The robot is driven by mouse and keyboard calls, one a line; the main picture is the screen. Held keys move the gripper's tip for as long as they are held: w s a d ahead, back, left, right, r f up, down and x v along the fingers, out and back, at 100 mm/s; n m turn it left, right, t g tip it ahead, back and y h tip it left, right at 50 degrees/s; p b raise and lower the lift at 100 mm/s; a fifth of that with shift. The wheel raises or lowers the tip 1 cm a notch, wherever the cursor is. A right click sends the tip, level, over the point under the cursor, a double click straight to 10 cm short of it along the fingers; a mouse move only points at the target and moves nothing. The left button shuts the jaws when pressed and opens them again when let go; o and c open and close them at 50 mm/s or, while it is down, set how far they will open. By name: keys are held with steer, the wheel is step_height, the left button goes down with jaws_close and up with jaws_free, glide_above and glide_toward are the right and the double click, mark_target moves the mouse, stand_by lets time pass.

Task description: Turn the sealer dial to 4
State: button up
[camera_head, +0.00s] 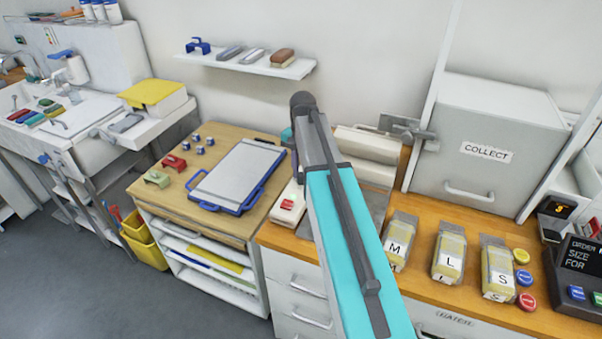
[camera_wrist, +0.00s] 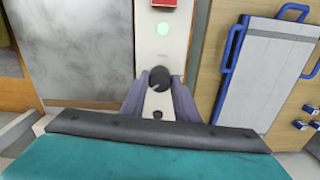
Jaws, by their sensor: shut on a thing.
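In the wrist view the sealer's pale control strip (camera_wrist: 146,55) runs up the middle. It carries a dark round dial (camera_wrist: 161,77), a lit green lamp (camera_wrist: 163,28) and a red part at the top edge. My gripper (camera_wrist: 160,84) has its two fingers on either side of the dial, shut on it. The dial's numbers and pointer cannot be read. A small black spot shows on the strip between the fingers. In the head view the strip's near end with its red part (camera_head: 288,204) shows left of my arm, which hides the dial and the fingers.
A blue-framed tray board (camera_head: 237,172) lies left of the sealer on the wooden top, with small blue, red and green pieces beyond. Labelled packs (camera_head: 449,255) stand right of my arm. The grey COLLECT box (camera_head: 490,130) stands behind them. A shelf (camera_head: 245,66) hangs above.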

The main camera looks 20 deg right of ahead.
steer(key=m, duration=0.4)
steer(key=shift+m, duration=2)
steer(key=o, duration=1.1)
steer(key=shift+r, duration=0.15)
steer(key=shift+r+b, duration=2)
steer(key=shift+r, duration=4.75)
steer(key=shift+r, duration=0.1)
